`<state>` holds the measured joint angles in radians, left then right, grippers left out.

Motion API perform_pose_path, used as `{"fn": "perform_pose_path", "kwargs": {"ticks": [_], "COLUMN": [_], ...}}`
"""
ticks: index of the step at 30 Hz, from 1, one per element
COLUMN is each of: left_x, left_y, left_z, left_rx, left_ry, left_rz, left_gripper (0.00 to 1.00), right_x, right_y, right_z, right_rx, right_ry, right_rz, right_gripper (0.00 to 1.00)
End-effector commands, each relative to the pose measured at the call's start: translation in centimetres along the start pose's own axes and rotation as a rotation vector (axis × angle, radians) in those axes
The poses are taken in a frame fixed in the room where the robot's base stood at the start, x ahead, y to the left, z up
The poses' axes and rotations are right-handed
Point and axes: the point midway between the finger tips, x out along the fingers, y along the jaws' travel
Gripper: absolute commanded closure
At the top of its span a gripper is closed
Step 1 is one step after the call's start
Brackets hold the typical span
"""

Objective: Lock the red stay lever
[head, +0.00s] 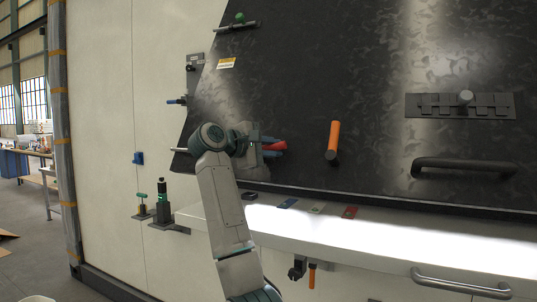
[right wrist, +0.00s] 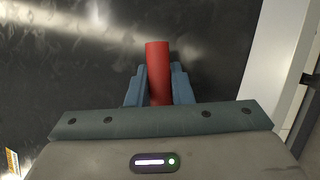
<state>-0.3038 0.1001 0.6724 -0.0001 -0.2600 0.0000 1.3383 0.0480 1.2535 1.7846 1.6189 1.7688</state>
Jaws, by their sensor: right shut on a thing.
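The red stay lever (head: 275,146) shows in the head view as a short red bar at the lower left of the dark panel. My right gripper (head: 268,147) is at it and hides part of it. In the right wrist view the red lever (right wrist: 157,68) stands between the two blue fingers of my right gripper (right wrist: 158,86), which are shut on it. Its far end sticks out past the fingertips. The lever's mount is hidden by my gripper and arm. My left gripper is not in view.
An orange handle (head: 334,139) hangs on the panel right of my gripper. A black bar handle (head: 464,167) and a slotted latch plate (head: 460,106) are farther right. A white ledge (head: 390,231) with small coloured tags runs below.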

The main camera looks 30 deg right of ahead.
Motion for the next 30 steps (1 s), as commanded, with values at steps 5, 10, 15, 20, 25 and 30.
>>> {"fn": "perform_pose_path", "kwargs": {"ticks": [5, 10, 15, 20, 25, 30], "left_x": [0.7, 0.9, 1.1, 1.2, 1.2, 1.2], "left_y": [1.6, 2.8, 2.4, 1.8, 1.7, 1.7], "left_z": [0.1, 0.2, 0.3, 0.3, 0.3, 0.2], "left_rx": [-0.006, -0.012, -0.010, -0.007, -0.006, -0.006], "left_ry": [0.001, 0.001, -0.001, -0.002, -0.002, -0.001], "left_rz": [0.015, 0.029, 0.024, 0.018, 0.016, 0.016], "left_gripper": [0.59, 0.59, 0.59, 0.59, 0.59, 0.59], "right_x": [0.0, -0.1, -0.2, -0.2, -0.2, -0.2], "right_y": [-0.8, -1.2, -1.5, -1.6, -1.6, -1.7], "right_z": [-0.2, -0.2, -0.2, -0.3, -0.3, -0.3], "right_rx": [0.106, 0.182, 0.226, 0.244, 0.250, 0.249], "right_ry": [-0.020, -0.037, -0.047, -0.051, -0.053, -0.054], "right_rz": [-0.056, -0.094, -0.117, -0.126, -0.129, -0.129], "right_gripper": [1.00, 1.00, 1.00, 1.00, 1.00, 1.00]}}
